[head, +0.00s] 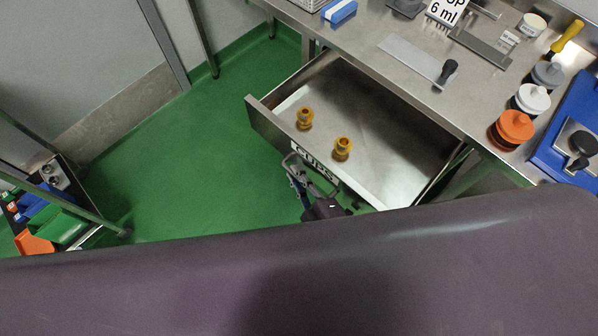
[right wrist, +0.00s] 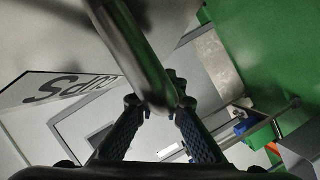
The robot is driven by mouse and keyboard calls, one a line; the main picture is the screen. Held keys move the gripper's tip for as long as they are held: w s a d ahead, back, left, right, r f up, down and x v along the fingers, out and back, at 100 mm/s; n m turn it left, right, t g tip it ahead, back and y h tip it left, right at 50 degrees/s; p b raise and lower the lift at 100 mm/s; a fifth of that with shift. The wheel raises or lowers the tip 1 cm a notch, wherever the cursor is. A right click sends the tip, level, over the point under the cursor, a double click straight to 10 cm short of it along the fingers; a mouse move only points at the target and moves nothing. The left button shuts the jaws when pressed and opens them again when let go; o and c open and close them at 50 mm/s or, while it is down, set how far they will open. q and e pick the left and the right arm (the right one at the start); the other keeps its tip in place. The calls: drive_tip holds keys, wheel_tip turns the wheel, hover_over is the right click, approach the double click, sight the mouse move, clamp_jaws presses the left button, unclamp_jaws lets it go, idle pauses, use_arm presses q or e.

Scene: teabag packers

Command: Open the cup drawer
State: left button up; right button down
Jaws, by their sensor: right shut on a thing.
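The cup drawer (head: 392,143) is pulled out from under the steel worktop, and its inside shows. Two amber cups (head: 304,118) (head: 342,148) stand in it near the front. A label reading CUPS (head: 315,160) is on the drawer front; it also shows in the right wrist view (right wrist: 70,90). My right gripper (head: 298,163) is at the drawer front beside the label. In the right wrist view its fingers (right wrist: 160,105) are shut around the dark bar handle (right wrist: 140,55). My left gripper is not in view.
The steel worktop (head: 400,85) holds an orange-lidded jar (head: 511,130), a white-lidded jar (head: 531,99), a grey-lidded jar (head: 547,75) and a blue tray (head: 548,158). Green floor (head: 190,150) lies free left of the drawer. A rack with coloured bins (head: 60,228) stands at the far left.

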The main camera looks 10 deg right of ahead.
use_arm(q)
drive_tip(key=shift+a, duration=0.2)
use_arm(e)
drive_tip(key=c, duration=2)
unclamp_jaws()
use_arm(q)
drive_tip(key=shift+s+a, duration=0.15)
use_arm(e)
drive_tip(key=shift+s, duration=0.1)
drive_tip(key=v, duration=1.2)
